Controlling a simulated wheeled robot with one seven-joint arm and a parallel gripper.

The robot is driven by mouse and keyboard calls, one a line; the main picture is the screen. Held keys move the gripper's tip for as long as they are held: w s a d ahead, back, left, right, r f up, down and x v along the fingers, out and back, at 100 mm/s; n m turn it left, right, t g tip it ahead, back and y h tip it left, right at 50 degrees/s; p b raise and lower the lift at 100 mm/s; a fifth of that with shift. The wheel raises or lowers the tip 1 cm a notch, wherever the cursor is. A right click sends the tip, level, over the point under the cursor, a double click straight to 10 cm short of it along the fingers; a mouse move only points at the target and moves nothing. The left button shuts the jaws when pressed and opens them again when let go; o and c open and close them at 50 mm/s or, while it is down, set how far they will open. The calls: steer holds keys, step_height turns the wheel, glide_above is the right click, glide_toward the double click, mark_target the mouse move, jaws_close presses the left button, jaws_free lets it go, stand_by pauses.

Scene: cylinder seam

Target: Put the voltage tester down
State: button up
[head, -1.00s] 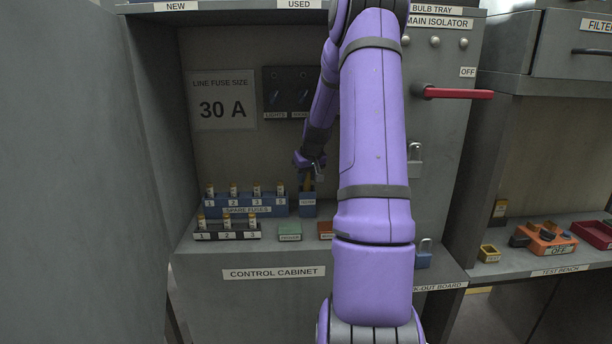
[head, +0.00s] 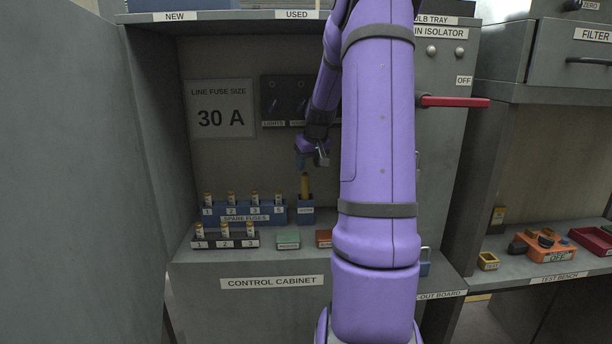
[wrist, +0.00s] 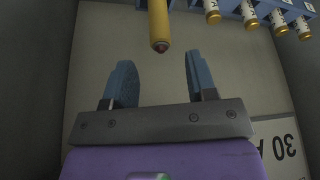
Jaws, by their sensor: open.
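The voltage tester (head: 305,185), a yellow stick, stands upright in a small blue holder (head: 305,214) on the cabinet shelf, right of the spare fuses. It also shows in the wrist view (wrist: 159,24), with its dark reddish tip towards the camera. My gripper (head: 312,158) is just above the tester in the head view. In the wrist view its two blue fingers (wrist: 160,72) are spread wide with nothing between them, and the tester is beyond them, apart from both. The tester's lower end is hidden inside the holder.
A blue spare fuse rack (head: 245,214) stands left of the holder, with a dark fuse block (head: 225,240) before it. Green (head: 288,238) and red (head: 323,238) blocks sit in front. A red isolator handle (head: 452,102) juts out at right.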

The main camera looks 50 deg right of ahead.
steer(key=s+a+r+n, duration=0.1)
steer(key=a+r, duration=0.3)
steer(key=a, duration=0.5)
steer(key=s+a+r+n, duration=0.15)
steer(key=a+r, duration=0.25)
steer(key=a, duration=0.6)
steer(key=s+a+r+n, duration=0.1)
steer(key=a+r, duration=0.3)
steer(key=a, duration=0.5)
steer(key=s+a+f+n+t+y, duration=0.1)
steer(key=s+a+n+y, duration=0.1)
steer(key=s+a, duration=1.3)
steer(key=shift+s+a, duration=0.15)
steer(key=shift+s, duration=0.6)
